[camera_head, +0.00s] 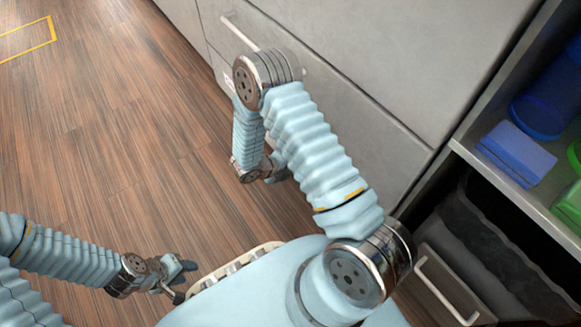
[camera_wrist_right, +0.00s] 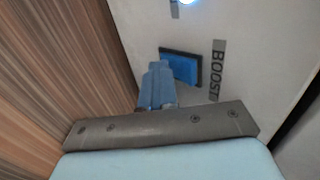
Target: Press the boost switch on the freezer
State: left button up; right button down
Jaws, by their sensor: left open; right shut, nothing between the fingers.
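The boost switch (camera_wrist_right: 185,68) is a blue rocker in a dark frame on a pale freezer panel (camera_wrist_right: 240,30), in the right wrist view. A grey label reading BOOST (camera_wrist_right: 216,72) is beside it. My right gripper (camera_wrist_right: 158,66) is shut and empty. Its blue fingertips overlap the left end of the switch in this view; I cannot tell whether they touch it. In the head view the right gripper is low by the grey cabinet front, mostly hidden by my arm, and the switch does not show. My left gripper (camera_head: 182,281) is open and empty above the floor at lower left.
A bright light (camera_wrist_right: 188,2) shows on the panel above the switch. In the head view, grey fronts with bar handles (camera_head: 240,33) line the right. A shelf (camera_head: 510,185) holds blue and green items, with a dark bin (camera_head: 490,250) below. Wooden floor (camera_head: 100,130) is clear at left.

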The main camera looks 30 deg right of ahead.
jog(key=shift+d+r+p, duration=0.1)
jog(key=shift+r+p, duration=0.5)
jog(key=shift+r, duration=0.25)
jog(key=p+v, duration=0.1)
jog(key=v, duration=0.5)
jog(key=a+f+p+v, duration=0.1)
jog(key=v, duration=0.6)
jog(key=shift+a+f+p, duration=0.15)
jog(key=shift+a+p, duration=0.2)
jog(key=shift+a, duration=0.05)
